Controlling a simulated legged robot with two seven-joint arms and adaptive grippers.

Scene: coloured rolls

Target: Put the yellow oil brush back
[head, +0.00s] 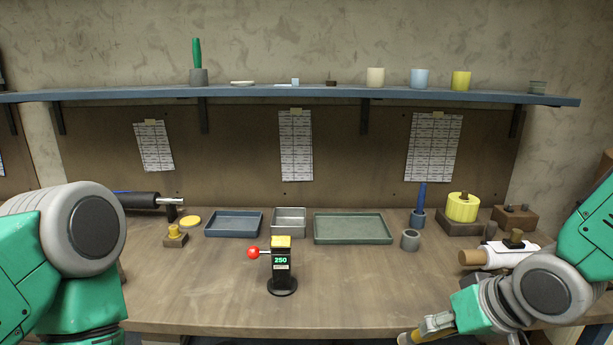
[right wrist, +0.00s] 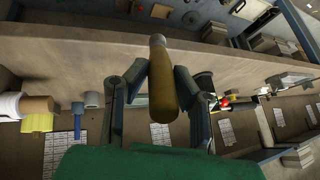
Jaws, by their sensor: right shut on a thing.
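My right gripper (head: 424,328) is low at the table's front edge, shut on a yellow-brown rod, which I take for the yellow oil brush (head: 405,338). In the right wrist view the brush (right wrist: 162,95) lies between the two fingers of the gripper (right wrist: 161,76); its whole shape is not clear. A round grey holder (head: 410,241) stands empty on the table. Behind it a similar grey holder (head: 418,219) holds an upright blue brush (head: 422,196). My left arm is at the left; its gripper is out of view.
A black stand (head: 283,272) with a red ball lever is at centre front. Trays (head: 234,224) (head: 289,221) (head: 353,228) line the back. A yellow roll (head: 462,208) and a white roll (head: 508,255) are at right. A green brush (head: 196,54) stands on the shelf (head: 300,92).

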